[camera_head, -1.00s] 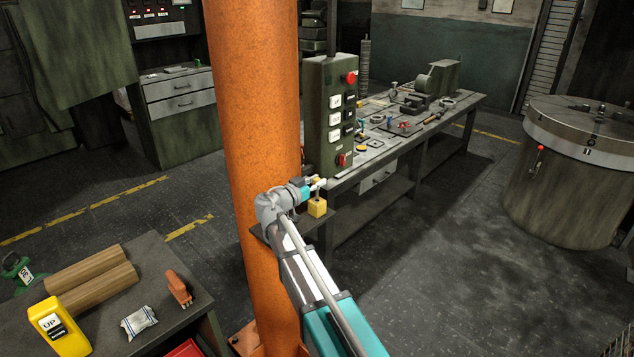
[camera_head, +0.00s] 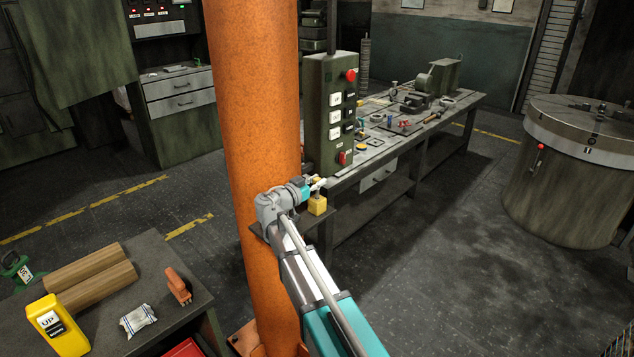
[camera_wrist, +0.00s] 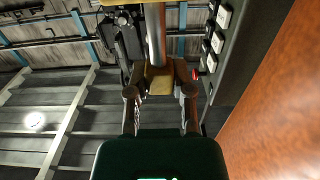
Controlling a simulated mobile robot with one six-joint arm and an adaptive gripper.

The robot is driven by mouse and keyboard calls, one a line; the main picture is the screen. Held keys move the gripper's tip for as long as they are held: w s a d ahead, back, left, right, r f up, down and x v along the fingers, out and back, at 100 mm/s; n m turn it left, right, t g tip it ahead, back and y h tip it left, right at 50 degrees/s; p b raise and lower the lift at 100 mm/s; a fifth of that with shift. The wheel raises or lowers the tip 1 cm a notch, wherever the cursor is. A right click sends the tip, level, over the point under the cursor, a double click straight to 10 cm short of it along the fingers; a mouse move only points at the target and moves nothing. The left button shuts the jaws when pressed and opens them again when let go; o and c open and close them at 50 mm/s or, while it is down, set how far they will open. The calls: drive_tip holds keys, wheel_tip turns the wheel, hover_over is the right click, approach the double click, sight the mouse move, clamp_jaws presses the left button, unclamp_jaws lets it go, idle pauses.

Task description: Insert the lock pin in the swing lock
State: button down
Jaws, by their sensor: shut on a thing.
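My gripper (camera_wrist: 161,92) is shut on the lock pin, whose yellow-tan head (camera_wrist: 159,80) sits between the fingertips in the wrist view. A metal shaft (camera_wrist: 155,35) runs from the head to the top of that view. A yellow block (camera_head: 317,206), which looks like the swing lock, stands directly below my gripper (camera_head: 319,184) in the head view, by the orange column. Part of a yellow surface also shows at the top edge of the wrist view (camera_wrist: 118,2). The pin's tip is hidden, so I cannot tell how far it enters the block.
The orange column (camera_head: 255,110) stands close to the left of my gripper. A green control box (camera_head: 328,115) with buttons hangs just above and behind it. A long workbench (camera_head: 378,160) with tools extends behind. The floor at the right is clear up to a round machine (camera_head: 565,190).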

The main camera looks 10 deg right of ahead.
drive_tip(key=shift+r+p, duration=0.45)
drive_tip(key=shift+r, duration=0.2)
drive_tip(key=shift+f+b, duration=0.95)
drive_tip(key=shift+c, duration=2.1)
unclamp_jaws()
drive_tip(key=shift+s+a, duration=0.1)
